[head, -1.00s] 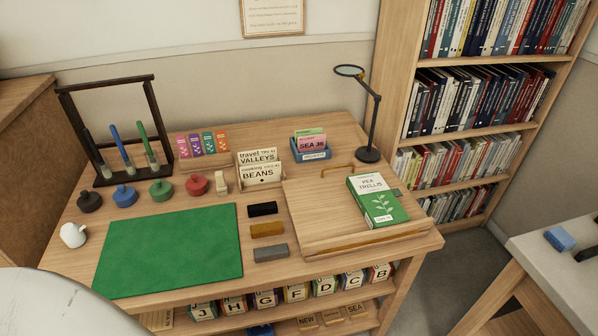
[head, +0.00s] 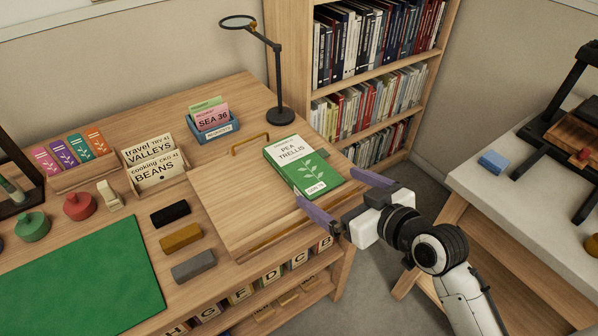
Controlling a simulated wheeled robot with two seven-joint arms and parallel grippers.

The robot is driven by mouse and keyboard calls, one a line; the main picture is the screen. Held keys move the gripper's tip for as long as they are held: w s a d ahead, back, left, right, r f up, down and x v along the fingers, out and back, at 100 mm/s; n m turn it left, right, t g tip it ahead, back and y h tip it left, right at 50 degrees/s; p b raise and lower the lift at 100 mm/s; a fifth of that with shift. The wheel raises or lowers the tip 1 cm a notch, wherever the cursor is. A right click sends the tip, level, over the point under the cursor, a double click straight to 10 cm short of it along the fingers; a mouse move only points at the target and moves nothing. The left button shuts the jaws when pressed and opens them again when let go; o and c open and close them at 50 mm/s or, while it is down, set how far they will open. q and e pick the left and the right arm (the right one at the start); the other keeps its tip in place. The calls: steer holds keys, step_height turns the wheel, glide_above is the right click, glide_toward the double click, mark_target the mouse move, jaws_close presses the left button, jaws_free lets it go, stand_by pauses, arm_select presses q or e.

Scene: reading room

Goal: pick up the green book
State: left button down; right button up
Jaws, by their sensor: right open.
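The green book (head: 303,166) lies flat on the sloped wooden board (head: 228,204) at the right end of the table. Its cover has a white upper part reading "PEA TRELLIS" and a green lower part with a white plant. My right gripper (head: 336,196) is open and empty, with purple fingers. Its fingers are at the book's lower right corner, one near its lower edge and one off its right side. The book is not between them in a grip; whether a finger touches it I cannot tell. My left gripper is not in view.
A black magnifier lamp (head: 279,115) stands behind the book. A wooden handle (head: 249,142) is at the board's back edge. Black, ochre and grey blocks (head: 181,238) lie left of the board. A bookcase (head: 291,60) stands behind; a grey-topped table (head: 490,180) is at right.

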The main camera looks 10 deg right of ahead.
mark_target(315, 176)
steer(key=x, duration=0.8)
steer(key=shift+w+d+f, duration=0.1)
steer(key=shift+d+f, duration=0.05)
steer(key=shift+f, duration=0.05)
steer(key=c, duration=1.4)
steer(key=shift+r, duration=0.15)
steer(key=shift+c, duration=0.2)
